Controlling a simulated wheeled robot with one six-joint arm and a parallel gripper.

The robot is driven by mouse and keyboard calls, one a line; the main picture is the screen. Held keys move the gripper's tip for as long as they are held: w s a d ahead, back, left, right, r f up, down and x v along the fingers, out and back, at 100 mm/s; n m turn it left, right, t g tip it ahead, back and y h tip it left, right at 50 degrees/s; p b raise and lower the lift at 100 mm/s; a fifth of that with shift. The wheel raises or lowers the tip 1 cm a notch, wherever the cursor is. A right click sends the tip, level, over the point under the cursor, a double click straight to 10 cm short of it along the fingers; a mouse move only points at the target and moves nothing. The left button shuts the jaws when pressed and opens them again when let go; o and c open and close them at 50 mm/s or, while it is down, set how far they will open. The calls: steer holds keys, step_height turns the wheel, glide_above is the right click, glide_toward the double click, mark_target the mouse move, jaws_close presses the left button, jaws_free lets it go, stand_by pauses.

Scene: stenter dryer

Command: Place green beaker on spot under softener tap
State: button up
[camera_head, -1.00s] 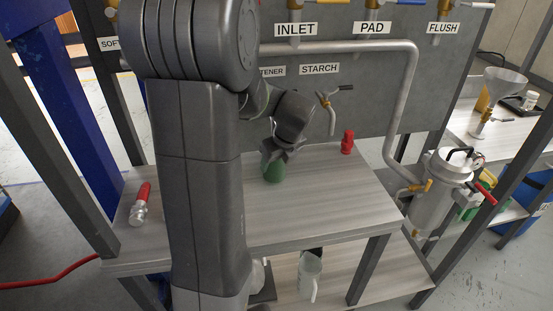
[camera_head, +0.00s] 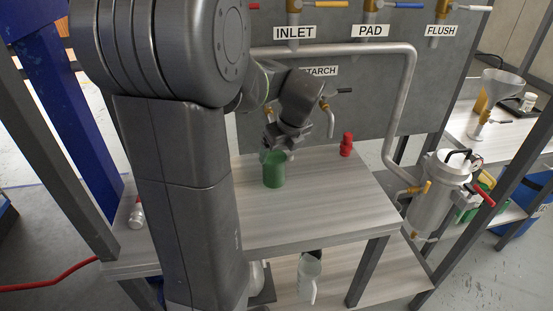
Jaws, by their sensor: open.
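The green beaker (camera_head: 274,171) stands upright on the wooden-topped table (camera_head: 300,215), near its back edge below the grey panel. My gripper (camera_head: 276,153) is open, just behind and above the beaker's rim; whether it touches the rim cannot be told. A brass tap (camera_head: 268,112) shows behind my arm, and its label is hidden by the arm. Another tap (camera_head: 328,112) with a dark lever hangs to the right, by the STARCH label (camera_head: 322,71). The spot under the softener tap cannot be made out.
A bent pipe (camera_head: 410,110) runs down to a metal vessel (camera_head: 433,195). The table front is clear.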

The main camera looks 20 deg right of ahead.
steer(key=v, duration=0.6)
